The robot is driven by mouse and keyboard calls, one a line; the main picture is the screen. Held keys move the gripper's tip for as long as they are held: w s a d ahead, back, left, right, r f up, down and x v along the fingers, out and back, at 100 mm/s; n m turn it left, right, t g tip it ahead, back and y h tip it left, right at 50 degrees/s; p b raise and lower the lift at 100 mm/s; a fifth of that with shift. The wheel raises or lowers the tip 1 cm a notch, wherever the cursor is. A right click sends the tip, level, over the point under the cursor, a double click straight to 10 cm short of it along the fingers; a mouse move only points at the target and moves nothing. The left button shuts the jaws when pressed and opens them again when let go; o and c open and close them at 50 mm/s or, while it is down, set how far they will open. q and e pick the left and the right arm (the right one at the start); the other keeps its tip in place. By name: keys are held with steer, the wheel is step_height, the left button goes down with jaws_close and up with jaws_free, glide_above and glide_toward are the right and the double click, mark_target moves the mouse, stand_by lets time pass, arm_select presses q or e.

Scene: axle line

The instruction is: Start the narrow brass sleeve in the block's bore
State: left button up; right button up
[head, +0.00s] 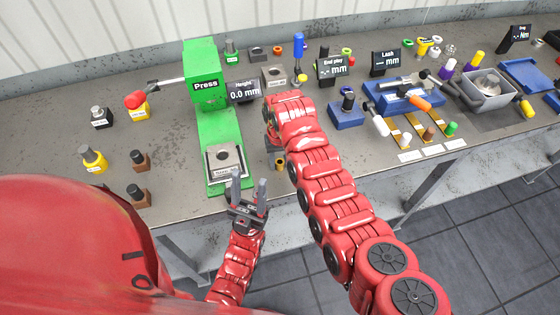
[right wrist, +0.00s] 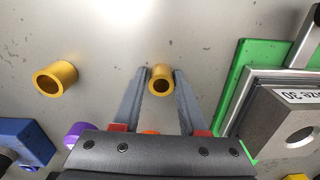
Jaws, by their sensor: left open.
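The grey block (head: 225,158) with a round bore sits on the green press base. Its bore shows at the right in the right wrist view, with the block's face (right wrist: 274,110) beside it. The narrow brass sleeve (right wrist: 161,79) appears upright between the fingertips of my right gripper (right wrist: 161,75). The fingers lie close on both sides; I cannot tell whether they press on it. A wider brass sleeve (right wrist: 55,78) stands apart to the left. In the head view my right arm hides most of that gripper. My left gripper (head: 248,190) is open and empty before the block.
A blue fixture (head: 346,112) stands right of my right arm. Several small parts stand at the left. The table's front edge lies near my left gripper.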

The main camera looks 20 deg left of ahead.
steer(key=shift+o, duration=1)
steer(key=shift+s+r, duration=0.1)
steer(key=shift+r+p, duration=0.2)
steer(key=shift+p, duration=0.25)
step_height(320, 180, up, 3)
steer(key=b, duration=0.3)
steer(key=shift+s+d, duration=0.1)
steer(key=r+p, duration=0.1)
steer(key=r, duration=0.2)
steer(key=r+p, duration=0.1)
steer(key=r, duration=0.2)
steer(key=shift+d+r, duration=0.2)
steer(key=shift+r, duration=0.05)
step_height(320, 180, up, 8)
steer(key=b, duration=0.1)
glide_above(280, 163)
steer(key=shift+d+f, duration=0.15)
steer(key=shift+f, duration=0.1)
